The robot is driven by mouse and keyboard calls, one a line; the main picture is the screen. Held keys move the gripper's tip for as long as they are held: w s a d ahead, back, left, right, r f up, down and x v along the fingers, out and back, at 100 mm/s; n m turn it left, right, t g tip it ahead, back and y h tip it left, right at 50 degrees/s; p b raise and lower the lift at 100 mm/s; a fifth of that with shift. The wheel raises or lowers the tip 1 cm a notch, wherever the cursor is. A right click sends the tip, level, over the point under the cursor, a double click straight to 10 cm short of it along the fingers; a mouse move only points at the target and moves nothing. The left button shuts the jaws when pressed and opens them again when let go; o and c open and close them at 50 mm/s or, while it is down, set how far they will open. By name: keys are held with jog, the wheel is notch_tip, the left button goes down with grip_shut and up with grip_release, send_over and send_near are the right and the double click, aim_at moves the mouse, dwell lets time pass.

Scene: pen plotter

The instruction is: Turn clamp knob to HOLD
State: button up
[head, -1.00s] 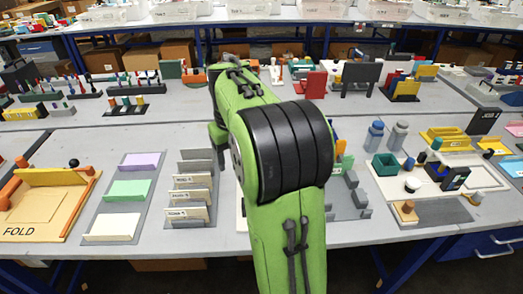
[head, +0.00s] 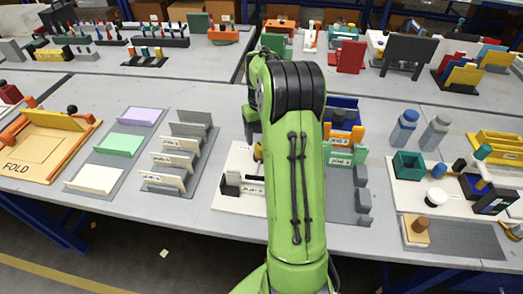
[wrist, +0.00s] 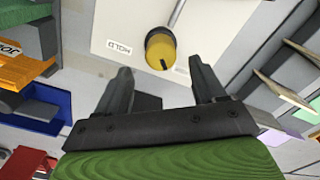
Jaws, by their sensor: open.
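The clamp knob (wrist: 160,49) is a round yellow knob with a black pointer line, on a white panel (wrist: 215,25) in the wrist view. A label that seems to read HOLD (wrist: 119,47) is beside it on the left, and a second, unreadable label (wrist: 182,70) lies to its lower right. My gripper (wrist: 161,78) is open and empty. Its two dark fingers point toward the panel, with the knob ahead of the gap between them and apart from both. In the head view my green arm hides most of the white plotter base (head: 232,205); a bit of yellow knob (head: 258,152) shows beside the arm.
Upright card holders (head: 180,155) stand left of the plotter. A teal box (head: 408,166) and grey-blue bottles (head: 404,128) are farther right. A wooden FOLD tray (head: 35,150) is at far left.

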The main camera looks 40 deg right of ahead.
aim_at(261, 150)
notch_tip(261, 150, down, 6)
jog(key=shift+a+r+b, duration=0.1)
jog(key=shift+b, duration=0.6)
jog(key=shift+r, duration=0.1)
jog(key=c, duration=1.1)
jog(key=shift+o, duration=0.2)
